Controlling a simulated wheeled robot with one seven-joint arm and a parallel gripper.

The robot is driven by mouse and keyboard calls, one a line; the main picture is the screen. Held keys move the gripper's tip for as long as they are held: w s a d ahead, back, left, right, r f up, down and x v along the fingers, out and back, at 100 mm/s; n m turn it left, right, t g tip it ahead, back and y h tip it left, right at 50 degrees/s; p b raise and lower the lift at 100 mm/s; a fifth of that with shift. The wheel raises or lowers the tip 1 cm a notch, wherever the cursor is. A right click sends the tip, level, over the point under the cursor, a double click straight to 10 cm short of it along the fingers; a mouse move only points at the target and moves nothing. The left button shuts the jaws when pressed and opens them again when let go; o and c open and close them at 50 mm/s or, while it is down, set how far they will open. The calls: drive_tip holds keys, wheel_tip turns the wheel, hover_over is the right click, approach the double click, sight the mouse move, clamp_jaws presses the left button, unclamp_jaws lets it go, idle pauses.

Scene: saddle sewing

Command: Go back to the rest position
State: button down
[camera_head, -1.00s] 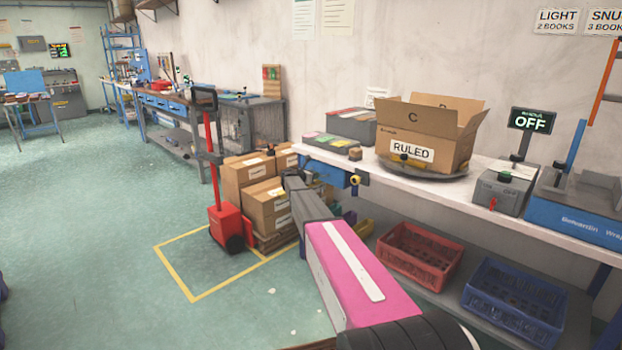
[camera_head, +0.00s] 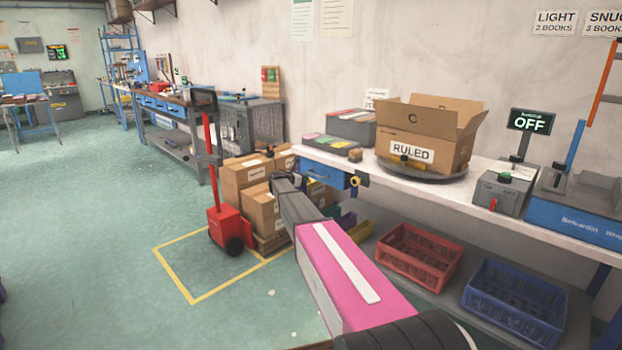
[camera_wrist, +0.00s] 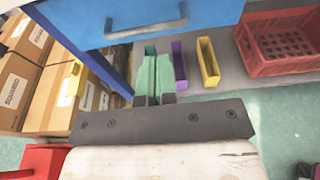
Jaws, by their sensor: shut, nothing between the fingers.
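My arm reaches forward from the lower right in the head view, with its pink link in front of the bench. My gripper (camera_head: 284,181) is at the far end, beside the stacked cartons and left of the bench's blue drawer. In the wrist view my gripper (camera_wrist: 154,76) shows two greenish fingers close together, shut with nothing between them. It is in front of the lower shelf, just below the blue drawer (camera_wrist: 150,22). In the head view the fingertips are too small to make out.
The bench (camera_head: 440,196) carries an open box marked RULED (camera_head: 425,140). A red crate (camera_head: 418,255) and a blue crate (camera_head: 515,302) sit below. Stacked cartons (camera_head: 245,180) and a red pallet truck (camera_head: 226,226) stand close left. Open floor (camera_head: 90,240) lies further left.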

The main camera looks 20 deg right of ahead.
drive_tip(key=v, duration=0.6)
drive_tip(key=s+f+m+g+y, duration=0.25)
drive_tip(key=s+f+m, duration=0.35)
drive_tip(key=s, duration=0.7)
drive_tip(key=s+f+m+g+y, duration=0.25)
drive_tip(key=s+f+m, duration=0.3)
drive_tip(key=s, duration=0.65)
drive_tip(key=s+a+f+m+g+y, duration=0.1)
drive_tip(key=s+a+m+y, duration=0.1)
drive_tip(key=s, duration=0.6)
drive_tip(key=s+a+f+m+y, duration=0.2)
drive_tip(key=s+a+m+y, duration=0.1)
drive_tip(key=s+m, duration=0.3)
drive_tip(key=s+a+f+m+g+y, duration=0.1)
drive_tip(key=s+a+f+m+y, duration=0.1)
drive_tip(key=s, duration=0.8)
drive_tip(key=shift+s+a+m+g+y, duration=0.2)
drive_tip(key=shift+s+m+g+y, duration=0.15)
drive_tip(key=shift+m+y, duration=0.65)
